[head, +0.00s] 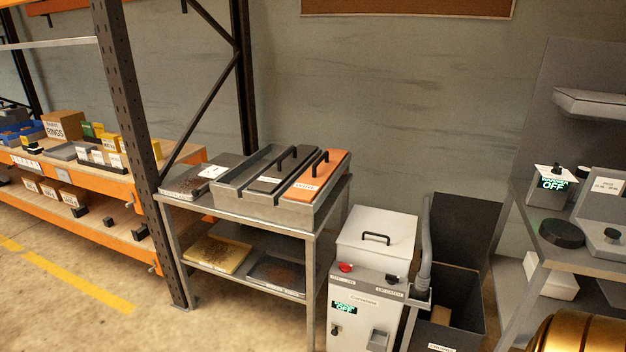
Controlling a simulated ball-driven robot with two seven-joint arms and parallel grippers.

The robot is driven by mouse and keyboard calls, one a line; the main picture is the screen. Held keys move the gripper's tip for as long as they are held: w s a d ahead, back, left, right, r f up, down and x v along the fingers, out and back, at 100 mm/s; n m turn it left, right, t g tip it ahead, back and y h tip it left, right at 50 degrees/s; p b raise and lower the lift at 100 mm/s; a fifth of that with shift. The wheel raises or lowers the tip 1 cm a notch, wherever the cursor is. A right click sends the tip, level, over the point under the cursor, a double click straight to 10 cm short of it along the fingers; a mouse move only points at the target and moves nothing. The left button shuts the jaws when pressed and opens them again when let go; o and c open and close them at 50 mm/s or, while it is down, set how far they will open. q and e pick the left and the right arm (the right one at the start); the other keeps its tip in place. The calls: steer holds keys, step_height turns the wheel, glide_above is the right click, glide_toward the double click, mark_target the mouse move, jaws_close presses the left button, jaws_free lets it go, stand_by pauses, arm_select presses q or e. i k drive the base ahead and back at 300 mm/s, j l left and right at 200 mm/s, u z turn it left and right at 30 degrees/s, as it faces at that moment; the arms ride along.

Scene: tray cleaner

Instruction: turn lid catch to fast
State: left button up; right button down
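The white cleaner cabinet (344,322) stands at the lower middle of the head view. Its white lid (365,250) is on top, looks closed, and has a dark handle (376,237). The lid catch (392,278) is a small black knob on the grey top panel, at the lid's front right. A small label lies in front of it; its text and the knob's exact direction are too small to tell. A red button (345,267) is left of the catch. A display (344,308) on the front reads OFF. Neither gripper is in view.
A grey hose or pipe (425,250) and a dark open bin (455,315) stand close right of the cabinet. A metal table (320,225) with trays is at its left. A grey bench (590,258) is at the right. Floor is clear at the lower left.

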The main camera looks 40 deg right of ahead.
mark_target(393, 280)
steer(key=z, duration=1.8)
